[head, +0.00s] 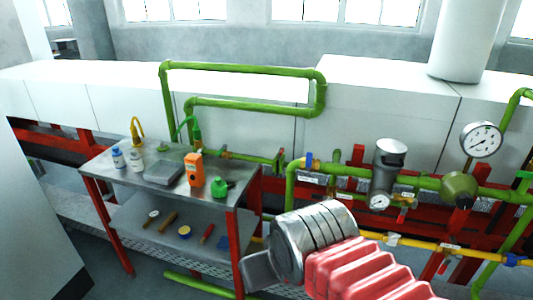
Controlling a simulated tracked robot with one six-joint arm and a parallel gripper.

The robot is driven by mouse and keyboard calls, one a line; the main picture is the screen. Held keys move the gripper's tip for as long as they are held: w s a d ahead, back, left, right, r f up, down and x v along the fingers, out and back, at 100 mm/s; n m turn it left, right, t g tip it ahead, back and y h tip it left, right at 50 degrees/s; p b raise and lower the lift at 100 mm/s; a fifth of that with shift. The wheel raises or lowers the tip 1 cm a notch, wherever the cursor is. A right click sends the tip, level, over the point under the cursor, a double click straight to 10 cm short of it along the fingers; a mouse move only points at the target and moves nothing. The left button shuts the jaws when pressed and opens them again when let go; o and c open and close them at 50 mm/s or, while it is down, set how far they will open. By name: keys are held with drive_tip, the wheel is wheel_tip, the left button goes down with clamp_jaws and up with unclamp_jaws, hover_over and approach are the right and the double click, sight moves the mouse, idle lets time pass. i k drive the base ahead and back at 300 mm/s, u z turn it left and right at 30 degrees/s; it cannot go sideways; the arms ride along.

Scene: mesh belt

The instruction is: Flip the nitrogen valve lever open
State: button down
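A small blue valve lever (309,160) stands on the green pipe (345,170) right of centre. A white label (312,180) sits below it, too small to read. Another small valve (393,240) sits on the yellow pipe (430,246), and a further one with a blue part (512,259) is at the right edge. I cannot tell which is the nitrogen valve. My arm reaches in from the bottom, with red bellows and a ribbed silver end. A grey piece at that end may be part of my gripper (262,270); no fingertips show clearly. It appears below and left of the blue lever.
A steel bench (140,178) with red legs stands at left, holding bottles, an orange meter (194,174) and a green container (219,187). Pressure gauges (481,140) and a silver cylinder (389,165) crowd the pipes at right. A white housing (390,95) runs behind.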

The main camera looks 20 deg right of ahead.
sight(309, 155)
drive_tip(key=u, duration=0.65)
drive_tip(key=i, duration=0.9)
drive_tip(key=u, duration=0.6)
